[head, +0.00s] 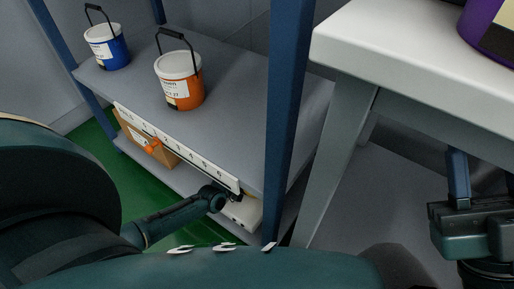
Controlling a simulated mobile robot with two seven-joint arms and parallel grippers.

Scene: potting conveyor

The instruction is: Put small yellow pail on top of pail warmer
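No small yellow pail can be made out in the head view. A small yellowish patch (249,200) shows under the shelf's front edge, too hidden to identify. Below it is a white block (240,214) on the lower shelf; I cannot tell whether it is the pail warmer. My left gripper (216,197) is at the lower shelf's right end, beside the white block. Its fingers are too dark and small to read. My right gripper (470,215) is at the right edge, below the white table; its fingertips are not clear.
An orange pail (183,90) and a blue pail (108,52) stand on the grey upper shelf (235,110). A cardboard box (160,151) sits below. A blue post (285,120) separates the shelf from the white table (400,50), which carries a purple container (485,35).

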